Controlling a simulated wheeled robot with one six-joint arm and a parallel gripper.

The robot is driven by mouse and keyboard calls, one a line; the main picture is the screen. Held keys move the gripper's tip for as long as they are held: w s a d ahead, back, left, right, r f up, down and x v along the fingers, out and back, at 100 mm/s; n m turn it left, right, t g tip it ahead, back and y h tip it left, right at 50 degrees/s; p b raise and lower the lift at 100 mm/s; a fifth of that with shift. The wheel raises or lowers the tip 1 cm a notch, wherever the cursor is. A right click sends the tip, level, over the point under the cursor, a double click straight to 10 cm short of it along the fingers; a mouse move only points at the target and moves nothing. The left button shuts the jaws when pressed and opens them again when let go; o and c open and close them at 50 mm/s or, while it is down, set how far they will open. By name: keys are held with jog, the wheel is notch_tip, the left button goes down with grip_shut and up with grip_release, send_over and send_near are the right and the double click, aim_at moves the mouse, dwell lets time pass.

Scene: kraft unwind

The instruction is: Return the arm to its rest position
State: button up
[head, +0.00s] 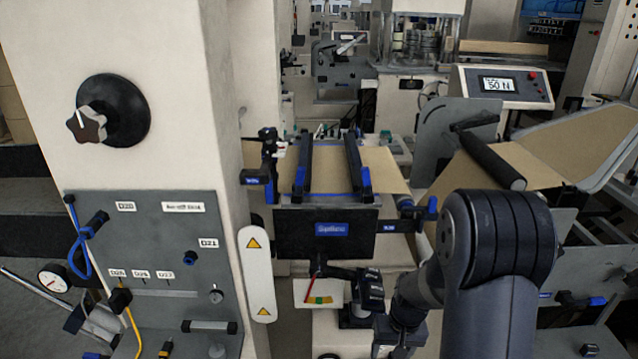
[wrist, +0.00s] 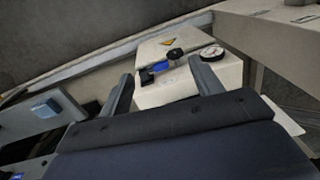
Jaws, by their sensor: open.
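My arm (head: 497,240) rises large and dark at the lower right of the head view, bent at a thick ribbed joint, with a slimmer section reaching down and left. I cannot clearly pick out my gripper's fingers in that view. In the wrist view my gripper (wrist: 161,70) shows two dark fingers spread wide apart, open with nothing between them. The fingers look apart from the box, though the exact gap is unclear.
A cream column (head: 170,40) with a grey valve panel (head: 165,255) stands at left. Brown kraft web (head: 385,165) crosses a clamped table in the middle, and a roller (head: 490,160) lies right of it. A display box (head: 500,86) reads 50 N behind.

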jog(key=shift+f, duration=1.95)
